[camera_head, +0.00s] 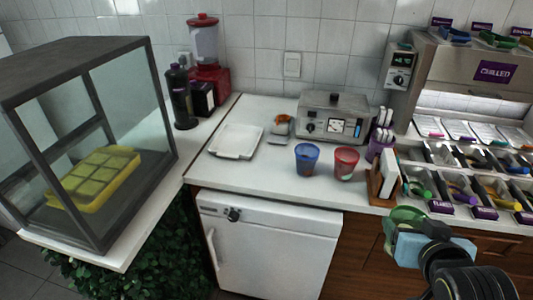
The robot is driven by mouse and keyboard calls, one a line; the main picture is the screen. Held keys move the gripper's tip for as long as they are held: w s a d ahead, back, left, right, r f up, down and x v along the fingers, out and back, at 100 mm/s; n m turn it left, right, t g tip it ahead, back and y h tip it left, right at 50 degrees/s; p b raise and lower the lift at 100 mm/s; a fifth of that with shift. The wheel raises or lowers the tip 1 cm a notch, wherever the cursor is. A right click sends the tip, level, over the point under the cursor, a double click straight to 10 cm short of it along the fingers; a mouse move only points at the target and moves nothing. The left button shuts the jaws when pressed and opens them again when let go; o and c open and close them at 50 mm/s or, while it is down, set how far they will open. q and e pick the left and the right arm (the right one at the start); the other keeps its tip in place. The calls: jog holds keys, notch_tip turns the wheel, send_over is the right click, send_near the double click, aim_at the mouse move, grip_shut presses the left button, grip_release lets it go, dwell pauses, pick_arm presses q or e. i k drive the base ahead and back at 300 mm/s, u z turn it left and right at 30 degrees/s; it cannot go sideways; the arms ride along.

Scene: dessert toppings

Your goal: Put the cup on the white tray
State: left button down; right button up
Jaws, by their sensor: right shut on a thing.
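The white tray (236,141) lies flat on the counter left of centre, and it looks empty. My right gripper (408,235) is at the lower right, in front of the counter edge. It is shut on a green cup (403,214), whose rounded rim shows; the rest is largely hidden behind a light blue part at the gripper. The held cup is well to the right of the tray and apart from it. A blue cup (307,159) and a red cup (345,163) stand upright on the counter. My left gripper is not in view.
A metal appliance (334,117) stands behind the cups. A wooden holder (382,182) and topping bins (463,180) are at the right. A glass case (90,140) and a red blender (205,60) are at the left. The counter in front of the tray is clear.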

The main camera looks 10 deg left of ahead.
aim_at(235, 145)
jog(key=u, duration=0.4)
jog(key=i, duration=0.6)
jog(key=u, duration=0.6)
